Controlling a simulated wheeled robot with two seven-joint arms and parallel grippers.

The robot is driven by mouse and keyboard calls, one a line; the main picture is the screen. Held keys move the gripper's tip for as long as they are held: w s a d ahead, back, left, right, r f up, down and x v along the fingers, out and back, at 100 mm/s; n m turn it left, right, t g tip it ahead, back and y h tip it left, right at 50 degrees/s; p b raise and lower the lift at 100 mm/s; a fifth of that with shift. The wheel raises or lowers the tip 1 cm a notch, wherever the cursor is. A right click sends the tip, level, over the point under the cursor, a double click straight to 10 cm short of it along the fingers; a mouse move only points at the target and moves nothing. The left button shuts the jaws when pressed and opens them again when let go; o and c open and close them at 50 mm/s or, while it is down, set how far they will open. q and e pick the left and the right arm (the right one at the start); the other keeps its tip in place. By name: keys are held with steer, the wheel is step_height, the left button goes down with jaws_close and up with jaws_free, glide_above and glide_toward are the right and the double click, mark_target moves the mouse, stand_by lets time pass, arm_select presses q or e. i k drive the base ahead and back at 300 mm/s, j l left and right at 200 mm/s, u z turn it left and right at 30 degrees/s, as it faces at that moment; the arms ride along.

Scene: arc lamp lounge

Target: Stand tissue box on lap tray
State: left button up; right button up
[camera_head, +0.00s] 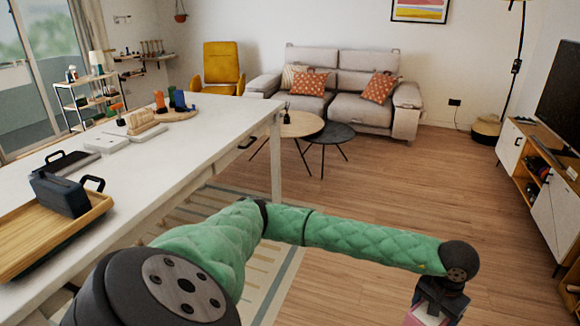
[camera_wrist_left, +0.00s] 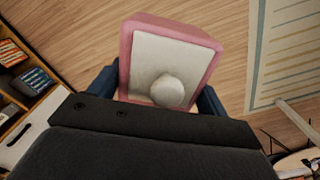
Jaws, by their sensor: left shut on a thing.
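A tissue box (camera_wrist_left: 170,58), pink at the edges with a pale top face and a whitish tuft, is held between the dark fingers of my left gripper (camera_wrist_left: 160,98) in the left wrist view. In the head view my left gripper (camera_head: 440,296) hangs at the bottom right over the floor, with a bit of the pink box at the frame's lower edge. The lap tray (camera_head: 22,262), wooden with dark handles, lies on the white table at the left, far from the gripper. My right gripper does not show.
A dark blue-grey box (camera_head: 60,194) stands on the tray's back part. The white table (camera_head: 150,165) also bears a white board (camera_head: 100,143), a rack and small coloured items farther back. Open wooden floor (camera_head: 400,190) lies between the table and the TV cabinet (camera_head: 545,190).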

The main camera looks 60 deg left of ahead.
mark_target(27, 233)
steer(key=l+u, duration=0.1)
steer(key=u, duration=1.7)
steer(key=k+j, duration=0.05)
